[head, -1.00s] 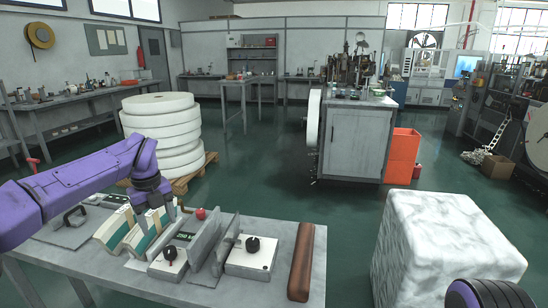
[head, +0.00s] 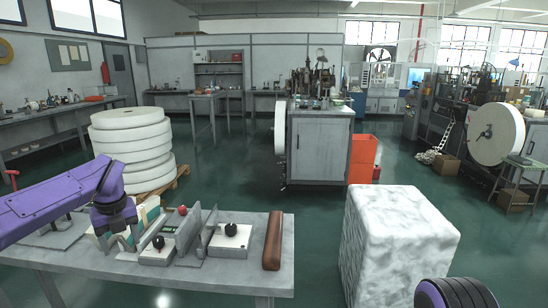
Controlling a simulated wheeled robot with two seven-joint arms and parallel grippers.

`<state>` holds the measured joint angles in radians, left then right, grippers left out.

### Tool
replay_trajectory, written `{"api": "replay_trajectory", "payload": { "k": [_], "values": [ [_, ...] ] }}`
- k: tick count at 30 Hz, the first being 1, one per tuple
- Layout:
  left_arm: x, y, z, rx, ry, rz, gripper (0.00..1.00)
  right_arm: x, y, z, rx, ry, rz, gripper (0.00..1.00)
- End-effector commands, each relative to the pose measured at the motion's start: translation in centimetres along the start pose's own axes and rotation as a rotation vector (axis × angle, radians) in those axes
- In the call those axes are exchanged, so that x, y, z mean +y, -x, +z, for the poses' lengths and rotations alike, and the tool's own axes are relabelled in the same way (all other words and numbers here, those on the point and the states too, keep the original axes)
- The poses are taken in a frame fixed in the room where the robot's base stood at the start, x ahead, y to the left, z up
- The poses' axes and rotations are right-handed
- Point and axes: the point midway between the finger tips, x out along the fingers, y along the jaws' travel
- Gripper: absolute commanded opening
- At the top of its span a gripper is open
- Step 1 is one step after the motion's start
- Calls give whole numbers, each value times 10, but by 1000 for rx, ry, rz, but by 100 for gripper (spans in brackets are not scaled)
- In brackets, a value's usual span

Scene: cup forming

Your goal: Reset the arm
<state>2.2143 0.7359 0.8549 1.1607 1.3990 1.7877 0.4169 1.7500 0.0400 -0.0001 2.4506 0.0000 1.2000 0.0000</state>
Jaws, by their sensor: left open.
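My left arm reaches in from the left over the grey table (head: 215,284). Its black gripper (head: 120,242) points down and is open, with nothing seen between its fingers. It hangs in front of the pale and green stacks (head: 148,212), which it partly hides. I cannot tell whether it touches them. Only a purple and black part of my right arm shows at the bottom right; its gripper is out of view.
On the table are grey upright plates (head: 190,232), a box with a black knob (head: 231,236) and a brown bar (head: 272,240). A white marbled block (head: 398,245) stands to the right. White paper rolls (head: 133,150) stand behind. Green floor lies open between.

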Motion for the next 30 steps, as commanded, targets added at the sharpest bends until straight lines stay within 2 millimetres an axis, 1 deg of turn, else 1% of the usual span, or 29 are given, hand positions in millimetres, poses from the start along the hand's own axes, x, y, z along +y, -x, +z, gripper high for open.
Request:
{"api": "replay_trajectory", "payload": {
  "k": [5, 8, 11, 12, 14, 16, 17, 18, 20, 21, 23, 24, 26, 27, 29, 30],
  "values": [
    [2, -24, 3, -145, -224, 129, 65, 0, -1, 0, 1, 0, -1, 61],
    [-2, -46, -1, -241, -429, 247, 65, 0, -1, 0, 1, 0, -1, 61],
    [-11, -77, -14, -334, -707, 392, 65, 0, 0, 0, 1, 0, 0, 61],
    [-16, -92, -23, -368, -838, 453, 65, 0, 0, 0, 1, 0, 0, 61],
    [-21, -115, -38, -406, -1034, 537, 65, 0, 0, 0, 1, 0, 0, 61],
    [-26, -143, -62, -440, -1278, 622, 65, 0, 0, 0, 1, 0, 0, 61],
    [-28, -157, -75, -449, -1391, 656, 65, 0, 0, 0, 1, 0, 0, 61],
    [-28, -176, -94, -458, -1549, 695, 65, 0, 0, 0, 1, 0, 0, 61],
    [-24, -206, -130, -460, -1809, 740, 65, 0, 0, 0, 1, 0, 0, 61],
    [-18, -227, -159, -451, -1990, 756, 65, 0, 0, 0, 1, 0, 0, 61],
    [-2, -255, -203, -426, -2254, 756, 65, 0, 0, 0, 1, 0, 0, 61],
    [13, -272, -233, -400, -2418, 739, 65, 0, 0, 0, 1, 0, 0, 61],
    [40, -290, -276, -351, -2647, 692, 65, 0, 0, 0, 1, 0, 0, 61],
    [61, -300, -304, -309, -2781, 648, 65, 0, 0, 0, 1, 0, 0, 61],
    [93, -308, -339, -241, -2951, 575, 65, 0, 0, 0, 1, 0, 0, 61],
    [115, -311, -358, -190, -3039, 526, 65, 0, 0, 0, 1, 0, 0, 61]
  ]
}}
